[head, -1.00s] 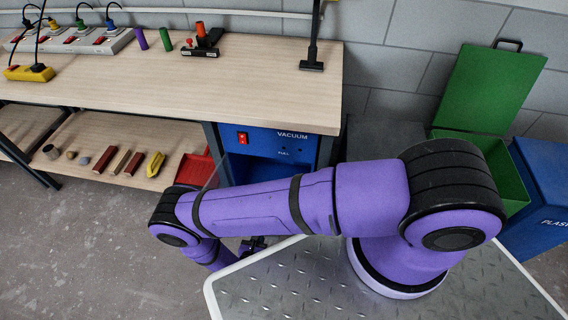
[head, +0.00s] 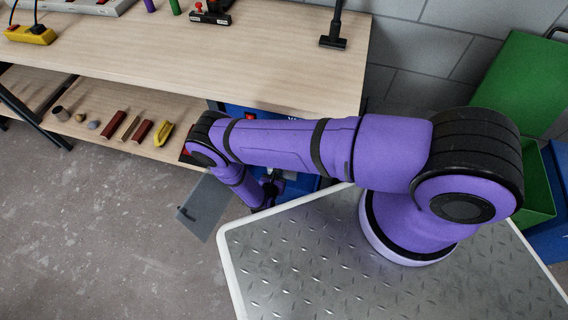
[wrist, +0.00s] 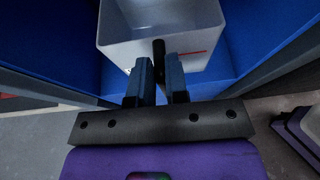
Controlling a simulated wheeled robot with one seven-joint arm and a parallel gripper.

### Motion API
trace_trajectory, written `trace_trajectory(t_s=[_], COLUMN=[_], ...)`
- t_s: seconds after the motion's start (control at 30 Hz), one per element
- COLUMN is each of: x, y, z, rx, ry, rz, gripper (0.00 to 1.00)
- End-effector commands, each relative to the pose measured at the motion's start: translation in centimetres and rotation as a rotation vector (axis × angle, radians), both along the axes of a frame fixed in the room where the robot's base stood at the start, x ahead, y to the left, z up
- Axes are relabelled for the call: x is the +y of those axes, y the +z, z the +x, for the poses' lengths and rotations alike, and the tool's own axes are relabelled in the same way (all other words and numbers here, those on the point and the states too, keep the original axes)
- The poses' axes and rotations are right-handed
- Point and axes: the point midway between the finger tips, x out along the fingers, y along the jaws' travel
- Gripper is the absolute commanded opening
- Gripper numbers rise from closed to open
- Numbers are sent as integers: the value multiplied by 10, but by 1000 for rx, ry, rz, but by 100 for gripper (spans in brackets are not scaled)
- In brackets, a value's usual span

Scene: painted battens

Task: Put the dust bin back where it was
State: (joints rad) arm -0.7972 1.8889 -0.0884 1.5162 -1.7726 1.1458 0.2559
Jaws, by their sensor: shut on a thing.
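The dust bin (wrist: 130,37) is a pale grey open box with a black upright handle (wrist: 158,50), seen in the wrist view. My gripper (wrist: 160,66) is shut on that handle, one finger on each side. The bin is between the blue walls of the vacuum cabinet (wrist: 247,50); its far end is cut off by the picture edge, so I cannot tell how deep it sits. In the head view my gripper (head: 270,190) is at the front of the blue cabinet (head: 303,184), and my arm hides most of the cabinet and the bin.
A grey flap-like panel (head: 203,205) stands out left of my gripper. The workbench (head: 290,60) is above the cabinet. Its lower shelf (head: 100,103) holds several small blocks and a yellow piece (head: 164,134). A green container (head: 537,180) is at right. Floor at left is clear.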

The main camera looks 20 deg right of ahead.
Motion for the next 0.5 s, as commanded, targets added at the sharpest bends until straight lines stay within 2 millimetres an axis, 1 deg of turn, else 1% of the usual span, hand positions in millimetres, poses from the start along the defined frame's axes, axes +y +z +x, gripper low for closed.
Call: trace_trajectory(t_s=[0.03,0.1,0.4,0.43,0.5], x=[-8,-18,-55,-57,-55], y=[0,0,0,-1,-16], z=[10,23,74,77,74], rx=[-2,-1,-2,0,2], ry=[-3,-4,-3,-2,-1], rz=[-1,0,0,0,1], gripper=[0,0,0,0,0])
